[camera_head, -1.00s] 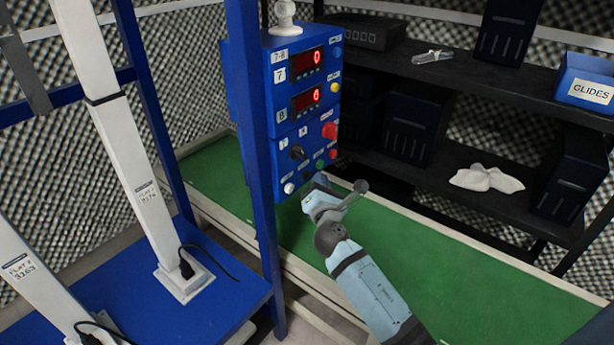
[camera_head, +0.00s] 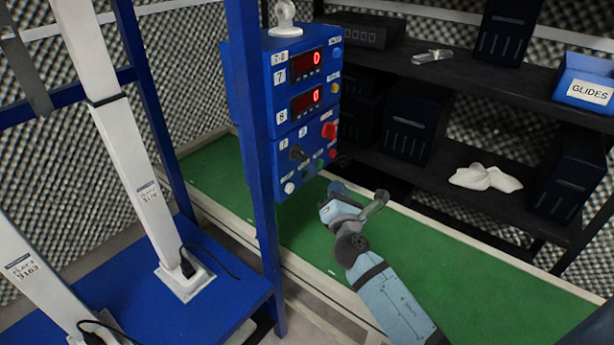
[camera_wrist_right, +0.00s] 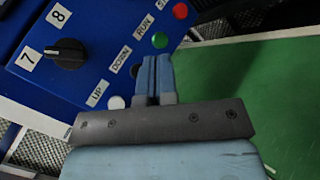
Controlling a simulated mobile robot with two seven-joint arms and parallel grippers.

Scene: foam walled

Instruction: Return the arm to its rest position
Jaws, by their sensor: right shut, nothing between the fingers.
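My right arm (camera_head: 392,300) comes in from the bottom right over the green surface. Its right gripper (camera_head: 335,188) is just below and to the right of the blue control box (camera_head: 290,110). In the right wrist view the two blue fingers (camera_wrist_right: 155,75) are together with nothing between them, in front of the lower part of the control panel. That view shows a black knob (camera_wrist_right: 65,54), a green button (camera_wrist_right: 160,40), a red button (camera_wrist_right: 180,11) and a white button (camera_wrist_right: 116,102). My left gripper is not in view.
A blue post (camera_head: 252,150) stands beside the box. White columns (camera_head: 130,150) rise from a blue platform (camera_head: 180,300) at left. Dark shelves (camera_head: 450,80) at the back right hold a GLIDES bin (camera_head: 585,85) and a white cloth (camera_head: 486,178). The green surface (camera_head: 470,280) is clear at right.

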